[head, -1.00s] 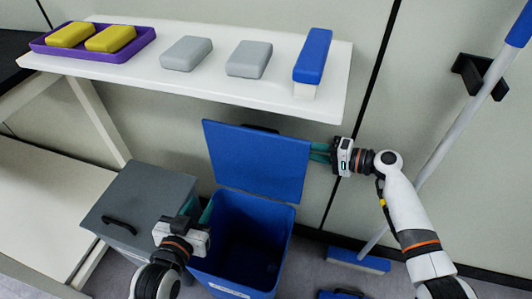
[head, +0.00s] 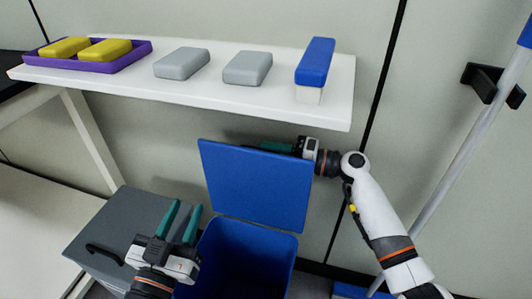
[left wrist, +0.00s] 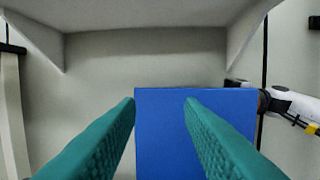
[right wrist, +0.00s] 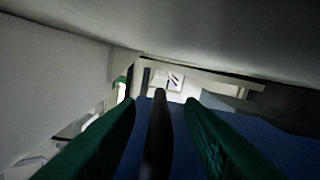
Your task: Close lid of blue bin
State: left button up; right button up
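The blue bin (head: 235,262) stands open on the floor, its inside facing up. Its blue lid (head: 255,185) is raised nearly upright behind the opening, and shows in the left wrist view (left wrist: 165,140). My right gripper (head: 275,148) is at the lid's upper edge, partly hidden behind it. In the right wrist view its fingers (right wrist: 160,110) are apart, with a dark bar (right wrist: 157,140), perhaps the lid's handle, between them and no clear contact. My left gripper (head: 187,208) is open and empty at the bin's left, pointing toward the lid.
A white shelf (head: 210,92) overhangs just above the lid, holding a purple tray (head: 145,47), grey blocks (head: 247,68) and a blue-topped brush (head: 315,62). A grey-lidded bin (head: 120,225) stands left. A broom handle (head: 450,165) leans at the right.

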jog(key=shift+x, duration=0.95)
pick_arm(q)
jog(key=shift+r+t, duration=0.3)
jog(key=shift+r, duration=0.15)
pick_arm(e)
grip_shut()
pick_arm(q)
jog(key=shift+s, duration=0.1)
pick_arm(e)
jog(key=shift+s, duration=0.15)
